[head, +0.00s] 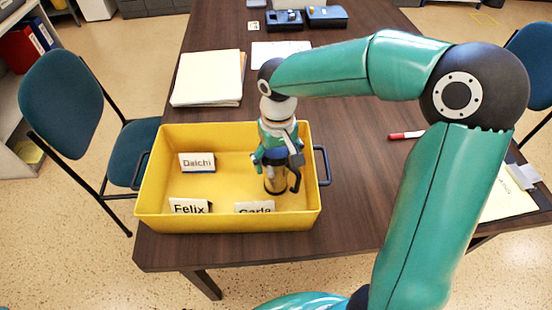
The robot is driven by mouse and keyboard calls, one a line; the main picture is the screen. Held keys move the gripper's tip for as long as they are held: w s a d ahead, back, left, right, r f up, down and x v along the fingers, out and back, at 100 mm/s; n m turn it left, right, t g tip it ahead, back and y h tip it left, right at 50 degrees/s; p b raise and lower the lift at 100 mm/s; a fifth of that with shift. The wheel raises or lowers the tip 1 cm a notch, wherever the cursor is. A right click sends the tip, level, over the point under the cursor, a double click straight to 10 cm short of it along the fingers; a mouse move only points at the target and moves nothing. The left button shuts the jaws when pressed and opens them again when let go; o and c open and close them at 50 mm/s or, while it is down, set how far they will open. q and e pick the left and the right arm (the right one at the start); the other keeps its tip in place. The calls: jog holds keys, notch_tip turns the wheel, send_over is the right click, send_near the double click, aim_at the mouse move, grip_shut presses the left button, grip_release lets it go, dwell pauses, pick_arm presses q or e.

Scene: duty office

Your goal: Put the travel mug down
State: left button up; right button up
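The travel mug (275,184) has a dark handle on its right side and is upright inside the yellow crate (150,192), right of its middle. My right gripper (277,162) reaches down into the crate from above, with its fingers around the upper part of the mug; it looks shut on it. The gripper hides much of the mug, and I cannot tell whether the mug's base touches the crate floor. My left gripper is not in view.
In the crate stand name cards: Daichi (197,163), Felix (189,206) and a partly hidden Carla (255,207). On the table (350,160) are a paper stack (208,78), a red-and-white marker (406,135) and a clipboard (510,195). A teal chair (75,105) stands left.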

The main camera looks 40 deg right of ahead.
jog(key=shift+o, duration=0.5)
jog(key=shift+r, duration=0.15)
notch_tip(320, 180, up, 11)
jog(key=shift+f+p, duration=0.2)
jog(key=shift+p, duration=0.45)
jog(key=shift+r, duration=0.6)
